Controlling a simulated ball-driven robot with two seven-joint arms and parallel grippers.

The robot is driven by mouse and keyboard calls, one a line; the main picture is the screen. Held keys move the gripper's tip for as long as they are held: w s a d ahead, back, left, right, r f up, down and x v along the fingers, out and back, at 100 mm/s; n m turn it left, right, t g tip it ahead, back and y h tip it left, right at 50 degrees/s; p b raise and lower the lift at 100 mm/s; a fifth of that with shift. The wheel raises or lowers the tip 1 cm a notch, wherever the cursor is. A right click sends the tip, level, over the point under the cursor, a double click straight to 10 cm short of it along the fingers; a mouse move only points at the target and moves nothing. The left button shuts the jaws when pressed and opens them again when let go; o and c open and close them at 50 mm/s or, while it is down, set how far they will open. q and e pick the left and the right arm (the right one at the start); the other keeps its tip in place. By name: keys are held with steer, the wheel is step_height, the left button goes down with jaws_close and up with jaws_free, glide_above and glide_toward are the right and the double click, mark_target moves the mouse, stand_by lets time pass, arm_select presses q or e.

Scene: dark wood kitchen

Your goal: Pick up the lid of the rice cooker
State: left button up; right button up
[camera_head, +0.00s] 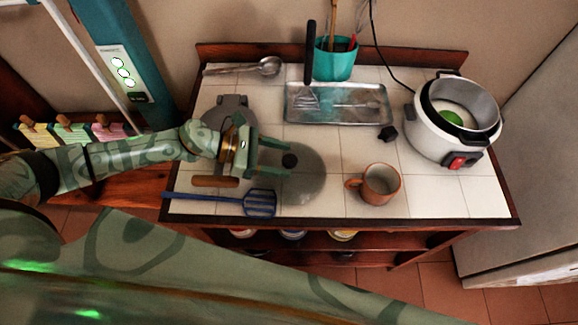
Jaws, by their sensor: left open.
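The rice cooker (416,135) stands open at the right of the tiled table, white with a dark inner rim and a red switch. The lid (307,184) is a round, greyish see-through disc lying flat near the table's middle, with a dark knob (289,161) on top. My left gripper (287,158) reaches in from the left over the lid. It is open, with its fingers on either side of the knob; whether they touch it I cannot tell. Part of the lid is hidden under the gripper. My right gripper is not in view.
A blue slotted spatula (259,203) lies at the front left, and an orange mug (381,184) stands right of the lid. A metal tray (350,118) with utensils and a teal holder (334,66) are behind. Bare tiles lie at the front right.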

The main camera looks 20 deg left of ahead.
arm_select(q)
steer(key=x, duration=0.3)
jaws_close()
steer(key=shift+a, duration=0.1)
steer(key=shift+r, duration=0.1)
